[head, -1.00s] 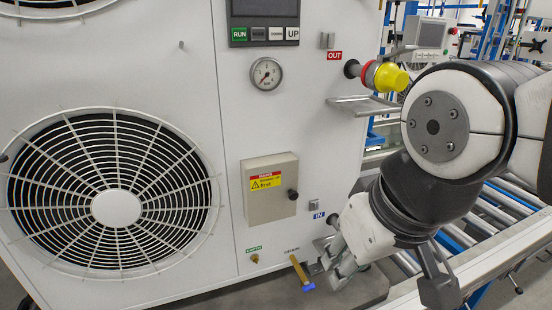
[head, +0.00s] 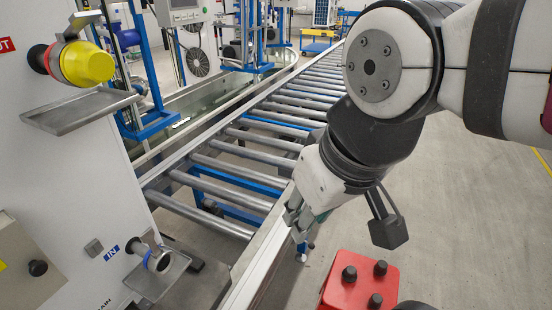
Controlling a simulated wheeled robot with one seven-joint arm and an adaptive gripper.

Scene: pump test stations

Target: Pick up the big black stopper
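A red block (head: 335,290) at the bottom right of the head view carries black stoppers. One stopper (head: 349,273) is at its left, another (head: 380,268) at its back right, and a third (head: 375,300) near the bottom edge. I cannot tell which is the big one. My gripper (head: 298,228) points down above and left of the red block in the picture, beside the conveyor's edge. It is apart from the stoppers. Its fingers are small and partly overlapped, so their opening is unclear.
A roller conveyor (head: 215,185) runs beside the white machine (head: 95,185). The machine's OUT port holds a yellow cap (head: 87,63) above a metal shelf (head: 80,110); its IN port (head: 158,261) sits above a smaller tray (head: 160,282). Grey floor (head: 480,220) is open at right.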

